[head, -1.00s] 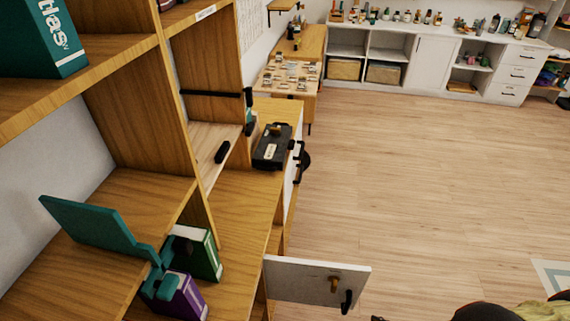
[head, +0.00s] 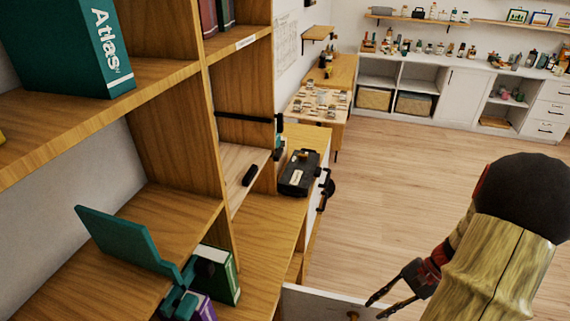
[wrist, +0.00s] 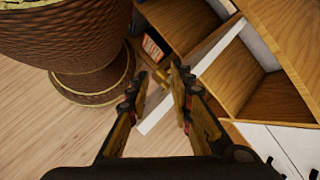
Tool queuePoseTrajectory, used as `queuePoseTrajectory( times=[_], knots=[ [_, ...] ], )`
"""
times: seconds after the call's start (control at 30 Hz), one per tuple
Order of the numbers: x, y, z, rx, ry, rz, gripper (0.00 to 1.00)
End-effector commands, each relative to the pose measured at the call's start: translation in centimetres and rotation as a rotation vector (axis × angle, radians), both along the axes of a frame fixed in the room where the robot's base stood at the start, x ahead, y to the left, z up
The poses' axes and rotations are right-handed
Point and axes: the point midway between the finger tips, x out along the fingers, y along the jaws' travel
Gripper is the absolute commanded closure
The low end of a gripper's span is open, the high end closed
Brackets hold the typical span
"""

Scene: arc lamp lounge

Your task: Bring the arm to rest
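My gripper (head: 376,309) is at the lower right of the head view, pointing left beside an open white door panel (head: 305,300) with a brass knob. In the wrist view my gripper (wrist: 154,80) has its two fingers apart with nothing held between them. The edge of a white panel (wrist: 208,62) shows beyond the fingertips; whether a finger touches it I cannot tell. My arm crosses the right side of the head view.
A wooden shelf unit (head: 165,85) fills the left, with a teal Atlas book (head: 85,50) and a teal bookend (head: 130,240). A black case (head: 299,172) sits on the lower top. A ribbed brown pot (wrist: 70,35) stands close left in the wrist view. Open floor (head: 400,180) lies beyond.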

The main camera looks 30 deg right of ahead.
Motion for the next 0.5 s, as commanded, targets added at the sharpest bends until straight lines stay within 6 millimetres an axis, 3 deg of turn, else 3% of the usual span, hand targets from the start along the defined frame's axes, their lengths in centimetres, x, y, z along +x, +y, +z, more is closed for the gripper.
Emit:
queuePoseTrajectory(
  times=[0.2, 0.5],
  knots=[
    [3.3, 3.0, 4.9, -0.181, -0.026, 0.229, 0.78],
    [6.4, 8.3, 10.9, -0.414, -0.11, 0.514, 0.78]
  ],
)
